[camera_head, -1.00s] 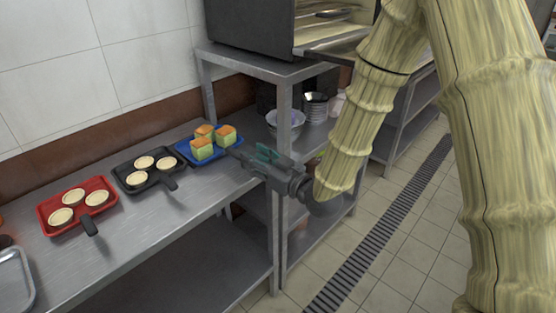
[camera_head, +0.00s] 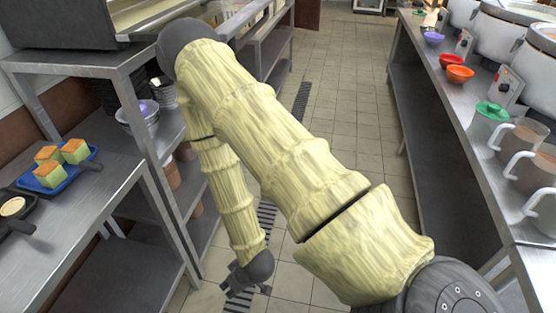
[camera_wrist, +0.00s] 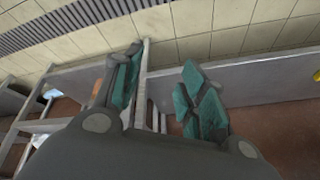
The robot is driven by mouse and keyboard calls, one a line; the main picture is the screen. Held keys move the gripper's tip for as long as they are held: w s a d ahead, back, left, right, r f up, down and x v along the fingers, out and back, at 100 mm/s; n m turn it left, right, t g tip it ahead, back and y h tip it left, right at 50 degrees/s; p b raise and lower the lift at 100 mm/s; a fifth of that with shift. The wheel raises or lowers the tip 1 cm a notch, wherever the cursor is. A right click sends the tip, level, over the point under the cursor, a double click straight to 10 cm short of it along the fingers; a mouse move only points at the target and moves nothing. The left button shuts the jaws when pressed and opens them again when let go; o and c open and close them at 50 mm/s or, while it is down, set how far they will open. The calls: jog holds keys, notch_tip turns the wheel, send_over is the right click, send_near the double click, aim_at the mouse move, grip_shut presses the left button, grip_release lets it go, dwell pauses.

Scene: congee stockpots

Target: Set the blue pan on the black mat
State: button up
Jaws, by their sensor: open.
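The blue pan (camera_head: 28,183) sits on the steel table at the left of the head view, with orange-topped green cakes in it and a dark handle pointing right. My gripper (camera_head: 246,287) hangs low over the aisle, well to the right of the blue pan and apart from it. In the wrist view my gripper (camera_wrist: 162,88) has its teal-padded fingers spread with nothing between them. I see no black mat in either current view.
A black pan (camera_head: 22,215) with a pale tart sits at the left edge. A steel shelf unit (camera_head: 150,150) holds bowls. The right counter (camera_head: 440,85) carries orange bowls (camera_head: 459,74), jugs (camera_head: 515,135) and large pots. The tiled aisle (camera_head: 340,110) is clear beyond my arm.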

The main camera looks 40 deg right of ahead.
jog(key=s+d+f+g+h, duration=0.1)
jog(key=s+d+f+g, duration=0.1)
jog(key=s, duration=0.5)
jog(key=s+d+f+m+g, duration=0.1)
jog(key=s+d+f+g, duration=0.1)
jog(key=s, duration=0.6)
jog(key=shift+s+f+h, duration=0.15)
jog(key=shift+f+h, duration=0.25)
jog(key=shift+f, duration=0.05)
jog(key=shift+c, duration=0.7)
